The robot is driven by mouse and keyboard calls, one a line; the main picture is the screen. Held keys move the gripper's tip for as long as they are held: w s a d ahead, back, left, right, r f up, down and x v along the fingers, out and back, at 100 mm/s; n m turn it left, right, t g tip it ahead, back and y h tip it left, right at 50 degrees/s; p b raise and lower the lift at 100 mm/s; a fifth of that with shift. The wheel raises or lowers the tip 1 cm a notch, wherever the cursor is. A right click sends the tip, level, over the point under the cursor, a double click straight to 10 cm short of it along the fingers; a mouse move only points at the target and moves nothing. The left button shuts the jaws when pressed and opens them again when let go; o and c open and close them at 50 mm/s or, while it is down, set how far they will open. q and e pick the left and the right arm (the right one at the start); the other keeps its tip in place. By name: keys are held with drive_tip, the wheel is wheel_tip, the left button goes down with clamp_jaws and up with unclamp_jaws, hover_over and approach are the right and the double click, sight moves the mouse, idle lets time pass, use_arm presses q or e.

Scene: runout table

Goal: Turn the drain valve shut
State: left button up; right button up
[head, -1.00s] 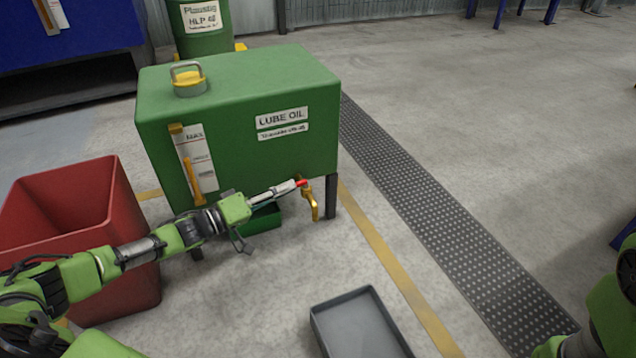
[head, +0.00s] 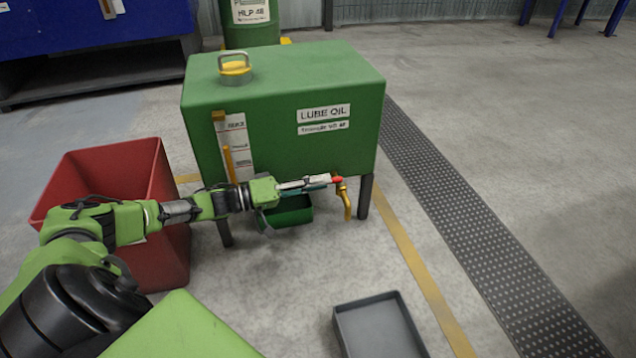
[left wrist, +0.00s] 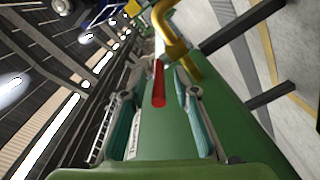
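The drain valve is a yellow-brass tap (head: 346,203) low on the front right of the green lube oil tank (head: 280,90). Its red handle (head: 338,180) shows at the tips of my left gripper (head: 328,182). In the left wrist view, the red handle (left wrist: 159,85) lies between the two teal-padded fingers of the left gripper (left wrist: 157,88), with a gap on each side. The brass pipe (left wrist: 180,45) shows just beyond. The left gripper is open and I see no contact. My right gripper is out of view.
A red bin (head: 110,190) stands left of the tank, by my left arm. A grey tray (head: 378,328) lies on the floor in front. The floor to the right is clear, with a dark grating (head: 470,220).

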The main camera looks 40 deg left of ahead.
use_arm(q)
drive_tip(key=shift+r, duration=0.1)
wheel_tip(320, 180, up, 10)
drive_tip(key=shift+f, duration=0.1)
idle(0.3)
drive_tip(key=shift+c, duration=0.4)
